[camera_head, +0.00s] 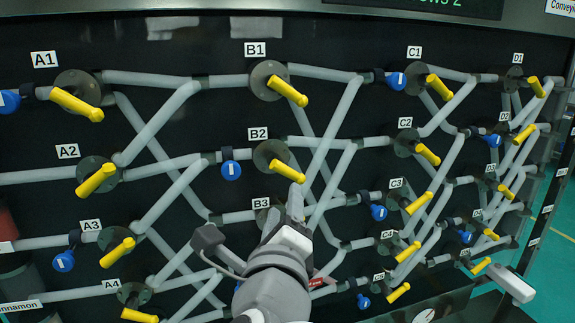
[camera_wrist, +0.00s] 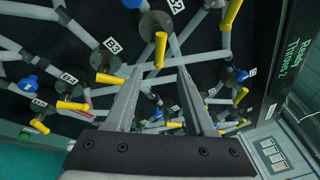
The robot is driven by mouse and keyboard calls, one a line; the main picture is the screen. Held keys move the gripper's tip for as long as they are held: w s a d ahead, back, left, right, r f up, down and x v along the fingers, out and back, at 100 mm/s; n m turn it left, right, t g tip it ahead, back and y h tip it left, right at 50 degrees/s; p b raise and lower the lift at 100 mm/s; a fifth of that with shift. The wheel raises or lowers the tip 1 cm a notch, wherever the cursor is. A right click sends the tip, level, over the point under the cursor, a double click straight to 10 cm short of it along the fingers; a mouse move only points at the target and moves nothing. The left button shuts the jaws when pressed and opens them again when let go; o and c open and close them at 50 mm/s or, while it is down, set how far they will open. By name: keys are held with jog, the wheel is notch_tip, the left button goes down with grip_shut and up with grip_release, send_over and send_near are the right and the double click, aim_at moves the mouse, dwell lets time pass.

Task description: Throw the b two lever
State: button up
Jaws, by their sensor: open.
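The B2 lever (camera_head: 286,172) is a yellow handle on a dark round hub, under the label B2 (camera_head: 258,133). It slants down to the right in the head view. My gripper (camera_head: 284,204) is just below it, fingers pointing up toward the panel. In the wrist view the yellow lever (camera_wrist: 160,49) shows just beyond and between the open fingertips of my gripper (camera_wrist: 161,72). The fingers appear empty, and I cannot tell whether either touches the lever. The B3 hub is partly hidden behind my gripper in the head view.
The black panel carries grey pipes and several yellow levers, including B1 (camera_head: 288,91), A2 (camera_head: 96,179) and C2 (camera_head: 427,154). A blue tag (camera_head: 231,170) hangs left of the B2 hub. In the wrist view a screen (camera_wrist: 295,55) reads "Ready Throws 2".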

aim_at(288, 175)
jog(key=w+p, duration=0.1)
jog(key=w, duration=0.3)
jog(key=w+p, duration=0.1)
jog(key=w, duration=0.3)
jog(key=w+p, duration=0.1)
jog(key=w, duration=0.4)
jog(key=shift+d, duration=0.35)
grip_shut()
